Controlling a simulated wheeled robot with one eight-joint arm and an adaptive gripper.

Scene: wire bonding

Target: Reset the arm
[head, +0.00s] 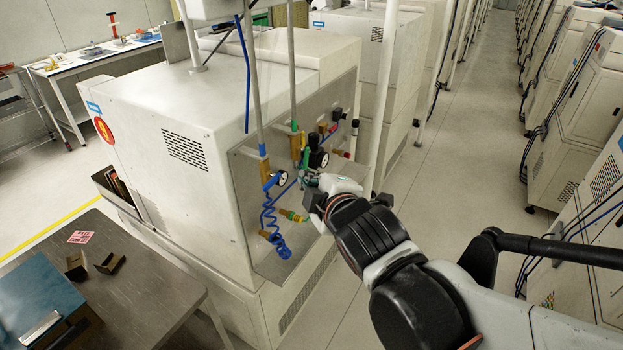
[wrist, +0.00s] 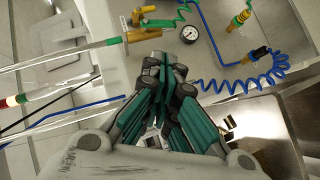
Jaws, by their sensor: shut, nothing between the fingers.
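My gripper (wrist: 164,82) is shut and empty, with its green and black fingers together in the wrist view. In the head view my arm reaches from the lower right toward the side panel of a white machine (head: 180,110). My gripper (head: 308,184) is there in front of the valves and hoses on that panel, and its fingertips are hard to make out. In the wrist view a pressure gauge (wrist: 190,34) and a brass valve (wrist: 140,35) lie just beyond the fingertips. I cannot tell whether the fingers touch anything.
A blue coiled hose (head: 270,222) hangs by the panel; it also shows in the wrist view (wrist: 255,80). Upright pipes (head: 256,90) stand before the panel. A metal table (head: 150,268) is at the lower left. The aisle (head: 470,130) is clear between rows of machines.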

